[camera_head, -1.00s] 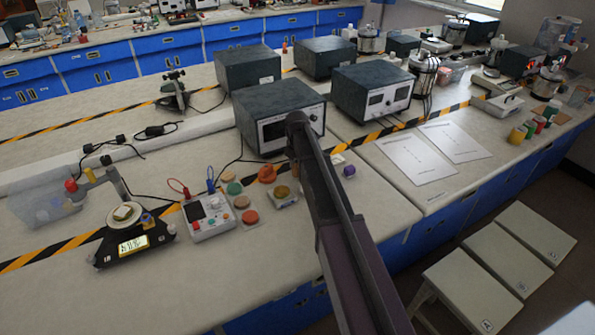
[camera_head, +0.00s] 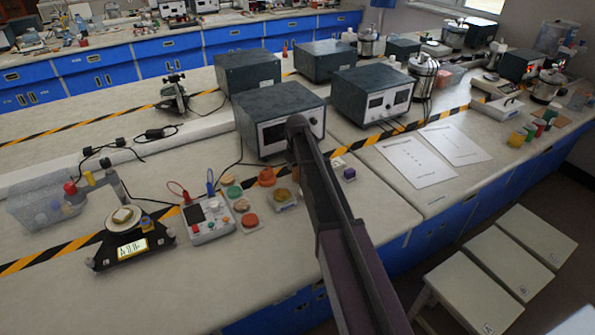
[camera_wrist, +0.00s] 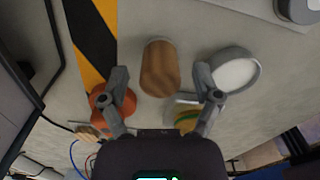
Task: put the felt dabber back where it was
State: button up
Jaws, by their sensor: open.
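In the wrist view a brown, rounded cylinder (camera_wrist: 160,68) shows between and beyond my fingertips; it may be the felt dabber, but I cannot be sure. My gripper (camera_wrist: 163,84) is open, with its fingers spread to either side of the cylinder. I see nothing held in it, and I cannot tell how far it is from the cylinder.
An orange piece (camera_wrist: 112,102) lies behind the left finger, and a yellow-green piece (camera_wrist: 187,118) by the right. A grey-rimmed white round thing (camera_wrist: 236,72) is at right. In the head view a control box (camera_head: 208,218) and scale (camera_head: 128,243) stand left; dark instruments (camera_head: 277,112) stand behind.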

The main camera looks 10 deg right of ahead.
aim_at(297, 171)
jog(key=shift+r, duration=0.1)
notch_tip(297, 171, up, 12)
jog(key=p, duration=1.2)
jog(key=shift+r, duration=0.1)
jog(key=shift+s, duration=0.1)
dwell(0.7)
jog(key=s+m, duration=2.4)
jog(key=s, duration=0.5)
jog(key=shift+m, duration=0.3)
